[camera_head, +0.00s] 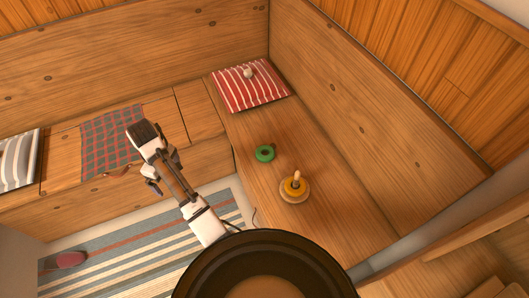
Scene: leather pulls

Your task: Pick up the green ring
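The green ring (265,153) lies flat on the wooden bench, near its front edge. It is small, with a dark hole in the middle. My gripper (142,132) is up and to the left of the ring, well apart from it, in front of the left bench and its plaid cloth. The fingers look dark and point away from the camera. Whether they are open or shut does not show clearly. I see nothing held.
A red striped cushion (250,86) with a small pale object (248,72) lies behind. A plaid cloth (112,138) covers part of the left bench. Wooden backrests bound the benches.

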